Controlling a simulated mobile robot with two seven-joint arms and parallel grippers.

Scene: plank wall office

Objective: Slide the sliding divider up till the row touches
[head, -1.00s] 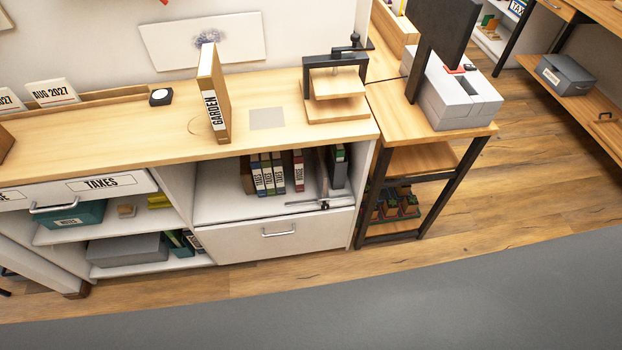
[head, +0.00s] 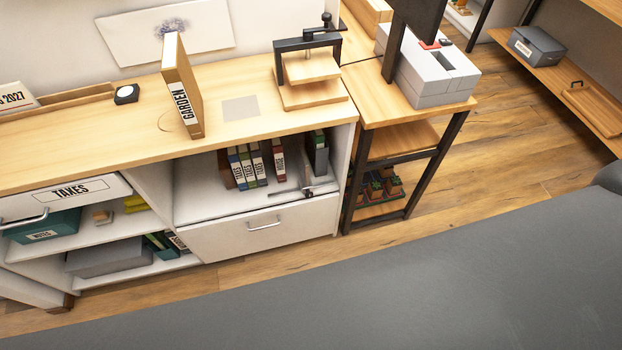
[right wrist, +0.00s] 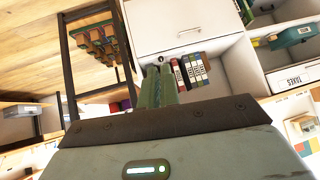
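The sliding divider (head: 307,183) is a thin pale plate with a dark fitting at its front, in the open shelf bay above the white drawer. A row of upright binders (head: 255,168), several with TAXES labels, stands left of it, with a gap between. A dark binder with a green top (head: 318,152) stands at the right. The row also shows in the right wrist view (right wrist: 195,70), upside down. Neither gripper shows in the head view.
A GARDEN binder (head: 182,88) and a wooden press (head: 309,75) stand on the cabinet top. The white drawer (head: 265,230) below the bay is shut. A dark-framed side table (head: 410,106) stands close on the right. Wood floor (head: 480,170) is clear beyond it.

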